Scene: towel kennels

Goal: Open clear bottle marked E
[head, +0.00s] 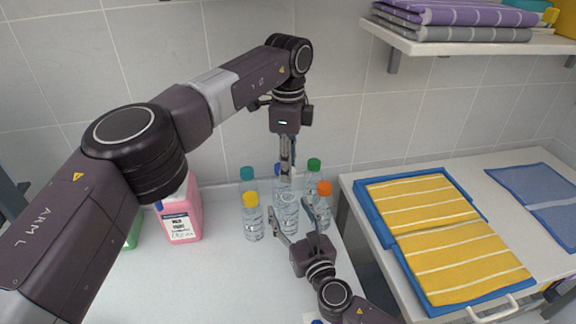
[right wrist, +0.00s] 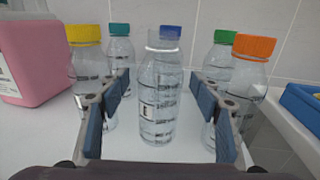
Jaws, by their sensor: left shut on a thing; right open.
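The clear bottle marked E (right wrist: 158,110) stands upright in the middle of the right wrist view, its E label facing me. Its top looks clear and colourless, with no coloured cap visible on it. It also shows in the head view (head: 288,213). My right gripper (head: 291,222) is open, with one blue-padded finger on each side of the bottle and gaps visible; its fingers flank the bottle in the right wrist view (right wrist: 158,82). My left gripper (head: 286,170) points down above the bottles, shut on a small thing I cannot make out.
Close around stand bottles with yellow (right wrist: 84,35), teal (right wrist: 120,30), blue (right wrist: 170,32), green (right wrist: 225,37) and orange (right wrist: 254,46) caps. A pink jug (head: 181,215) stands left. A blue tray with yellow towels (head: 425,215) lies right.

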